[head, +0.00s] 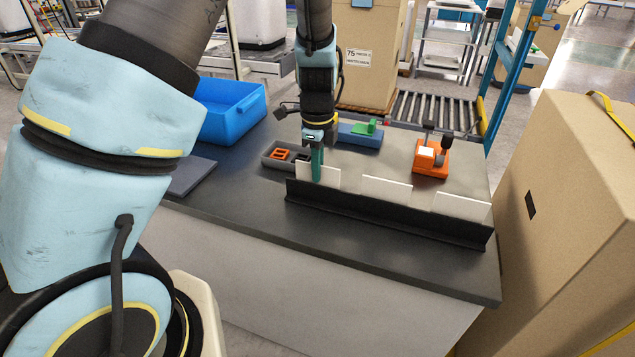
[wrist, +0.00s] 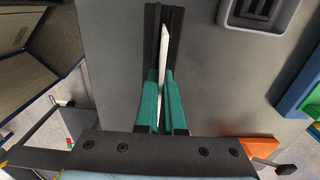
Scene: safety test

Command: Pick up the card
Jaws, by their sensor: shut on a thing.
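Three white cards stand in a row in a long black rack (head: 390,222) along the counter's front edge. My gripper (head: 317,177) has green fingers and points down at the leftmost card (head: 332,178). In the wrist view my gripper (wrist: 160,74) is shut on this card (wrist: 162,50), with one finger on each side. Its lower edge is hidden behind the rack's front wall, so I cannot tell whether it is raised. The middle card (head: 387,188) and the right card (head: 462,206) stand apart from my gripper.
A grey tray (head: 270,163) with orange pieces lies behind the rack's left end. A blue box (head: 358,140) with a green piece and an orange block (head: 430,165) with dark upright parts stand behind. A blue bin (head: 232,122) is at back left. A large carton (head: 560,200) stands right.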

